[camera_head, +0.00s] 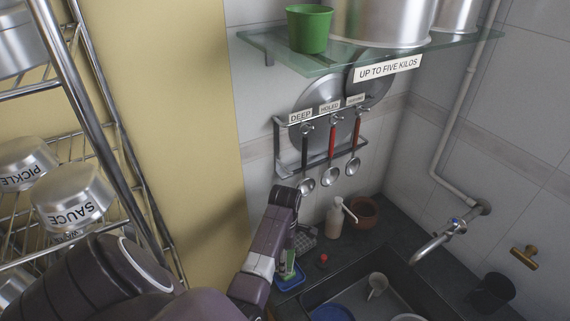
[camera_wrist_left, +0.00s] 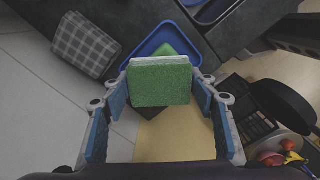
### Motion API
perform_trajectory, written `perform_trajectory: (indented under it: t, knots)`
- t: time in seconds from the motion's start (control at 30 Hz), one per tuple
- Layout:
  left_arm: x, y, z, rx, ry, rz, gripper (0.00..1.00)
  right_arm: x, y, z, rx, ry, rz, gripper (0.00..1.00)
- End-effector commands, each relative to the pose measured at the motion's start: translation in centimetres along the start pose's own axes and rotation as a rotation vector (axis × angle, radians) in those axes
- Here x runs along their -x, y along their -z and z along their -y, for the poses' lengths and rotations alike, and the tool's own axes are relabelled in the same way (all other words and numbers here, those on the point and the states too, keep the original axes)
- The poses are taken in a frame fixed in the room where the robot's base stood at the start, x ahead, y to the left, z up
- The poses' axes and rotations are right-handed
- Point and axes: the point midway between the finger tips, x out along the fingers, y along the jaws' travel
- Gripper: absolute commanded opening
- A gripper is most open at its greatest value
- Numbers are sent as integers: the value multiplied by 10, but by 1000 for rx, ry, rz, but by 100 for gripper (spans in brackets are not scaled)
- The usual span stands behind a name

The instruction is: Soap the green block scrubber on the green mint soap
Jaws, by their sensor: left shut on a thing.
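The green block scrubber (camera_wrist_left: 160,84), with a pale edge along its top, is held between the blue pads of my left gripper (camera_wrist_left: 160,92), which is shut on it. Beyond it in the left wrist view lies a blue dish (camera_wrist_left: 195,48) with a green soap (camera_wrist_left: 168,48) in it, partly hidden by the scrubber. I cannot tell whether scrubber and soap touch. In the head view my left gripper (camera_head: 286,262) is over the blue dish (camera_head: 291,281) at the counter's left end. My right gripper is not in view.
A grey checked cloth (camera_wrist_left: 86,44) lies beside the dish. A soap dispenser (camera_head: 335,218) and brown pot (camera_head: 363,212) stand behind, near a small red thing (camera_head: 323,258). The sink (camera_head: 345,285) is to the right, under the tap (camera_head: 437,242). A wire rack (camera_head: 110,130) stands left.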

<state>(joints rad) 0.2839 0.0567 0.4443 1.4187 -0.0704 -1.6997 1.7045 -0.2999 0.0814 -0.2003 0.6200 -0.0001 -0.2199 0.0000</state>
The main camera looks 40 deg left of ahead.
Motion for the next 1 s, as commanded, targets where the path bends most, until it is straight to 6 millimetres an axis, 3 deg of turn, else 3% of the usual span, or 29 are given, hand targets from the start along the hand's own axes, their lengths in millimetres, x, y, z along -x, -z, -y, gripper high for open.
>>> perform_trajectory:
  t: [0.5, 1.0]
  knots:
    - [38, 0, 0, 0, -1, 0, 34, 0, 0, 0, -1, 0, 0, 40]
    - [40, 0, 0, 0, -1, 0, 34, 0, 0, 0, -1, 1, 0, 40]
